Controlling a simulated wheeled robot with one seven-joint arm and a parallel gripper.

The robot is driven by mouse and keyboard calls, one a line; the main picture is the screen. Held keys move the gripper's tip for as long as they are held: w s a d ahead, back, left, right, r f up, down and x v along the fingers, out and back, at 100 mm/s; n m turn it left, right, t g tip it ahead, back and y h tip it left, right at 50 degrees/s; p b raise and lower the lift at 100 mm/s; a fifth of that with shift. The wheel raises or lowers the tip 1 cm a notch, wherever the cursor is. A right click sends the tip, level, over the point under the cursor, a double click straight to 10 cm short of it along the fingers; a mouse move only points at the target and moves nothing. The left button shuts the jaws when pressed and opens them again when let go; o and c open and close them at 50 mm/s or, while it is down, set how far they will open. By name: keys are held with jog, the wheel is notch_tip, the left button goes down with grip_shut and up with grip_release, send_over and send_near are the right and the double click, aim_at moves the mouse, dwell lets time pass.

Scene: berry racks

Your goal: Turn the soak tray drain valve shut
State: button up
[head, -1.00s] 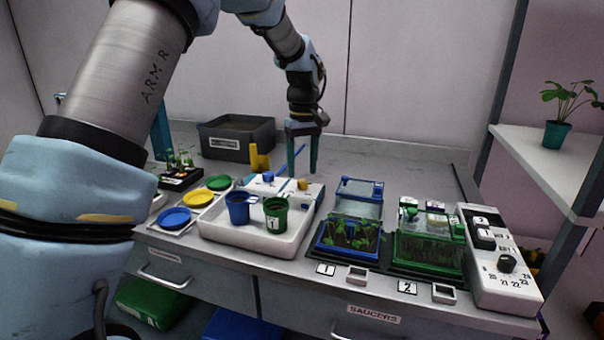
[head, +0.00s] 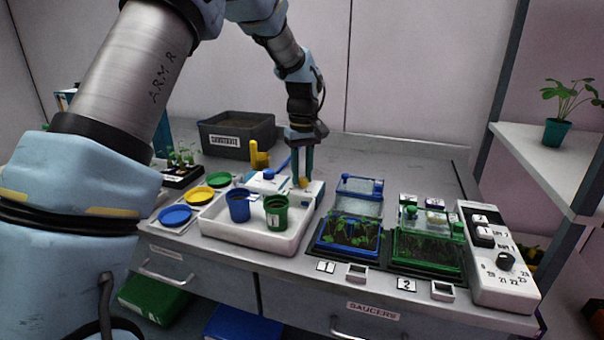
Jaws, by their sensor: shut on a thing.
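The white soak tray (head: 214,226) stands on the bench with a blue pot (head: 238,206) and a green pot (head: 277,212) in it. On the ledge at its back are a blue knob (head: 268,174) and, to the right, a small yellow knob (head: 303,184), which looks like the drain valve. My gripper (head: 302,178) points down over the right end of this ledge, its teal fingers shut on the yellow knob. The fingers hide part of the knob, and its exact turn angle is too small to tell.
A yellow upright item (head: 260,155) and a blue rod stand just left of my gripper. A dark substrate bin (head: 238,136) is behind. The back right bench is clear.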

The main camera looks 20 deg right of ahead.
grip_shut()
jog(key=shift+m, duration=0.3)
jog(key=m+p, duration=0.1)
jog(key=m, duration=0.7)
jog(key=shift+d+p, duration=0.15)
jog(key=shift+p, duration=0.25)
jog(key=m+p, duration=0.1)
jog(key=m, duration=0.3)
jog(key=shift+s, duration=0.1)
jog(key=shift+s+d+m+p, duration=0.15)
jog(key=shift+m+p, duration=0.4)
jog(key=shift+m, duration=2.15)
